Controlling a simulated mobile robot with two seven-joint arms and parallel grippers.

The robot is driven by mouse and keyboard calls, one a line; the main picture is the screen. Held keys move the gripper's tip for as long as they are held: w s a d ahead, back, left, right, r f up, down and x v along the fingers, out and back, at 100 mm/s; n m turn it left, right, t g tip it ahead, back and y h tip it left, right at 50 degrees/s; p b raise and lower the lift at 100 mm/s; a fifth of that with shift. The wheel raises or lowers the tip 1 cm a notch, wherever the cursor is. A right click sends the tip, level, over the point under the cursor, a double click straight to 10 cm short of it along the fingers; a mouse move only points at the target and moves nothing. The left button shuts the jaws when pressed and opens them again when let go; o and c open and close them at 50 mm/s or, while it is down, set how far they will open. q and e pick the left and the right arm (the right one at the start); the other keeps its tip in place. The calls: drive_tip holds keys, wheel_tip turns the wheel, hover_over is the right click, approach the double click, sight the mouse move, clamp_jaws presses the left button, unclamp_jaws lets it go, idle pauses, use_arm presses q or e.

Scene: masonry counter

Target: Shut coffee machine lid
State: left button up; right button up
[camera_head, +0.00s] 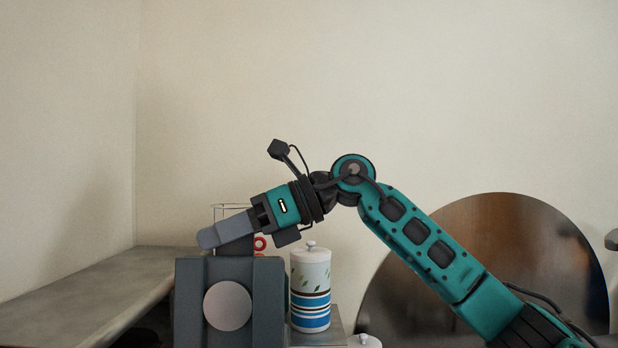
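The coffee machine (266,300) is a dark grey, boxy body with a pale round disc on its front, standing low in the middle left of the head view. Its top looks flat from here, and I cannot make out a separate raised lid. My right gripper (210,238) reaches in from the right and is just above the machine's top, its grey fingers pointing left and slightly down. The fingers overlap in this side view, so their opening is hidden. I cannot tell whether they touch the machine. My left gripper is not in view.
A white canister (310,272) with blue and dark bands stands just right of the machine. A red ring (260,243) and thin wire frame (232,206) show behind the gripper. A grey counter (85,290) runs along the left; a large round brown panel (500,235) stands at right.

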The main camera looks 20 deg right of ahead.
drive_tip(key=v, duration=1.2)
drive_tip(key=shift+s+r+b, duration=0.25)
drive_tip(key=shift+s+b, duration=0.15)
drive_tip(key=shift+b, duration=0.05)
drive_tip(key=shift+d, duration=0.1)
